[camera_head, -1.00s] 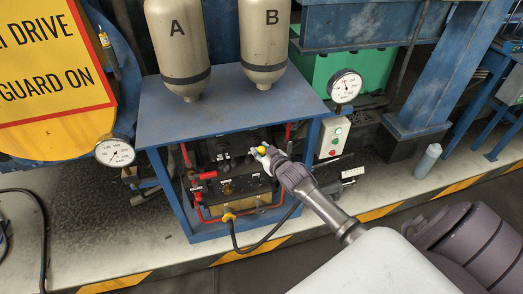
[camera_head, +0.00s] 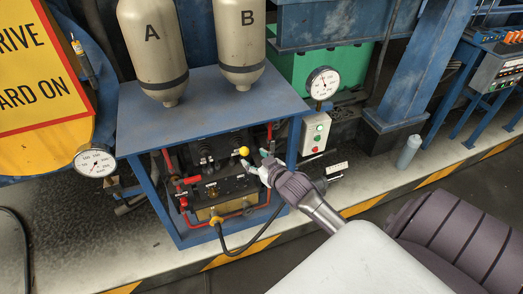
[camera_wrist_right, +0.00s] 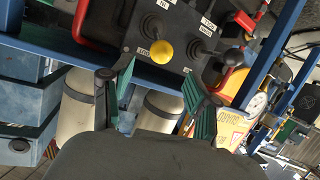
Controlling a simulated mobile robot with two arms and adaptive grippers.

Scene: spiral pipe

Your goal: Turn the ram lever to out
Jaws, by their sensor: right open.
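A lever with a yellow ball knob (camera_head: 243,151) stands on the black control panel (camera_head: 228,187) inside the blue frame. In the right wrist view the yellow knob (camera_wrist_right: 187,49) is just beyond my fingertips, with a black-knobbed lever (camera_wrist_right: 234,57) to its right. My left gripper is not in view.
Bottles A (camera_head: 154,50) and B (camera_head: 239,45) stand on the blue table top (camera_head: 212,92) above the panel. Red pipes (camera_head: 168,160) and frame legs border the panel. A gauge (camera_head: 322,83) and button box (camera_head: 316,132) stand to the right.

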